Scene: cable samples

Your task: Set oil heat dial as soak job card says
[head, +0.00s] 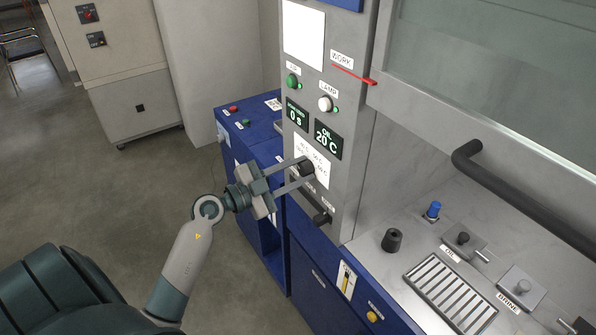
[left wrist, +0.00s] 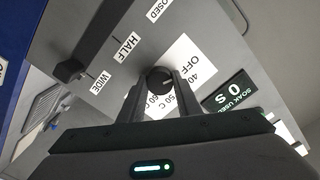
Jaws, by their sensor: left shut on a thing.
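The oil heat dial (head: 306,168) is a small dark round knob on a white plate on the grey panel. My left gripper (head: 301,174) is shut on it, one finger on each side. In the left wrist view, the dial (left wrist: 158,77) sits between the fingertips (left wrist: 160,88). Its plate (left wrist: 191,58) reads OFF, 40 C, 50 C and 60 C, partly behind the fingers; I cannot tell where the dial points. The oil display (head: 328,139) reads 20 C. A white sheet (head: 303,35) above shows no legible text; I cannot tell whether it is the soak job card.
A soak display (head: 297,115) reads 0 S. Below the dial is a dark lever knob (head: 322,218), with CLOSED, HALF and WIDE marks in the wrist view. A green button (head: 292,81) and white lamp button (head: 325,103) are above. A dark handle bar (head: 520,205) crosses the right.

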